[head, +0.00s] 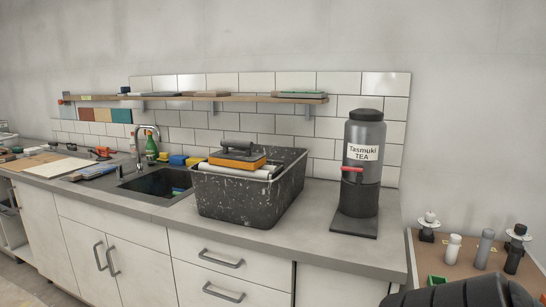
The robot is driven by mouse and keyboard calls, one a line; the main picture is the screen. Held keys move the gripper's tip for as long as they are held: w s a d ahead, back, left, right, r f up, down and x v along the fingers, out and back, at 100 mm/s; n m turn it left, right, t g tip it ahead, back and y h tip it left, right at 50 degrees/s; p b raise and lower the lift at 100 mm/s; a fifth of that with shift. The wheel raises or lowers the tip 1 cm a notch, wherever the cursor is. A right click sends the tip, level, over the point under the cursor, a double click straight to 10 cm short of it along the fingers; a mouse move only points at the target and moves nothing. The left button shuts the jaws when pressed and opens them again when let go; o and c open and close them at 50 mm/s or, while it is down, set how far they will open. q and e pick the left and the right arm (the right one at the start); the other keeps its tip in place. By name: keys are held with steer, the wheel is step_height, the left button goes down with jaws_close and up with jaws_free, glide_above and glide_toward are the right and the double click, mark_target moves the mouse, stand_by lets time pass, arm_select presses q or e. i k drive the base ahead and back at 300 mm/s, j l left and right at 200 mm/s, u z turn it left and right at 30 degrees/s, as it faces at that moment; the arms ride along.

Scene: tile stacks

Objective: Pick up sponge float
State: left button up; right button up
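The sponge float has an orange sponge pad (237,159) and a dark grey handle. It lies at the top of a black speckled tub (240,200) on the grey counter, next to a white roll (235,170) that lies across the tub. Only the upper part of the float shows clearly. Neither of my grippers is in view. A dark rounded part at the bottom right edge looks like my own arm, but no fingers show.
A grey tea dispenser (361,170) stands right of the tub. The sink (160,183) with its tap is to the left, with tools and boards further left. A shelf (200,98) runs above. A low wooden surface at right holds several bottles.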

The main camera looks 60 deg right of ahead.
mark_target(247, 159)
steer(key=z, duration=1.6)
steer(key=i+j+z, duration=0.6)
steer(key=j, duration=0.3)
steer(key=i, duration=0.1)
